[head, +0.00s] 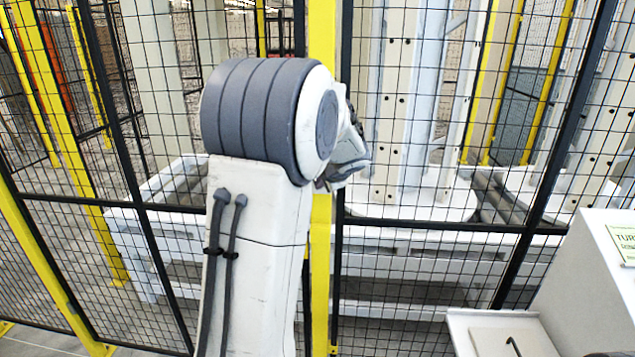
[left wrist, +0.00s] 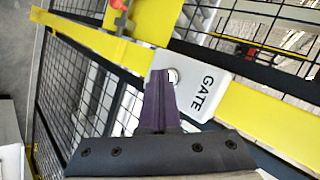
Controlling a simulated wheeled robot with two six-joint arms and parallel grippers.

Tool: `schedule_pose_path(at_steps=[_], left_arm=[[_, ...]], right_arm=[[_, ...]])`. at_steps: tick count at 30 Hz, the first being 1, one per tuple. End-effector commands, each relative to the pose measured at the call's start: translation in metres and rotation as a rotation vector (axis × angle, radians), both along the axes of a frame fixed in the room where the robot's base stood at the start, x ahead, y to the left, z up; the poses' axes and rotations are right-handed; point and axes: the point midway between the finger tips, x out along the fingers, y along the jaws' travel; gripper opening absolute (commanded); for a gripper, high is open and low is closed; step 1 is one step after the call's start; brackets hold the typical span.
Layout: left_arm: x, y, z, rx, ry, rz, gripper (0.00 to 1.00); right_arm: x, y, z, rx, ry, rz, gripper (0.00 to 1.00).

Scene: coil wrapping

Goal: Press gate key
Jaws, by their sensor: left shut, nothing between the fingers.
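The gate key box is a white plate (left wrist: 205,92) marked "GATE", fixed on a yellow post in the left wrist view. A round silver key button (left wrist: 172,76) sits at its edge. My left gripper (left wrist: 160,76) is shut and empty, with its tips right beside the button and partly over it. I cannot tell whether they touch. In the head view my left arm stands in front of the yellow post and hides the key box and the gripper's fingertips. My right gripper is in neither view.
A black mesh fence (head: 420,265) with yellow posts (head: 322,30) spans the front, with white machinery behind it. A white cabinet (head: 590,285) with a green label and a light tray (head: 500,335) stand at the lower right. A red part (left wrist: 120,20) shows in the left wrist view.

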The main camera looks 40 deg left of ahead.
Motion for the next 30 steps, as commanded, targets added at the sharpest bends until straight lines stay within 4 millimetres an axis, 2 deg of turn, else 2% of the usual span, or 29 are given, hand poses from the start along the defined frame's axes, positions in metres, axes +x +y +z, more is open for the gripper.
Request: schedule_pose_path(at_steps=[7,19,30], left_arm=[[-0.010,-0.007,-0.001,0.000,-0.002,-0.001,0.00],[-0.014,-0.009,0.000,0.001,-0.001,-0.001,0.00],[-0.044,-0.028,-0.001,0.000,-0.002,-0.001,0.00]], right_arm=[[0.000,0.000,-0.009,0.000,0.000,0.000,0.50],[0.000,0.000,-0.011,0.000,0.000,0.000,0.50],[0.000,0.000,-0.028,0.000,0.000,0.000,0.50]])
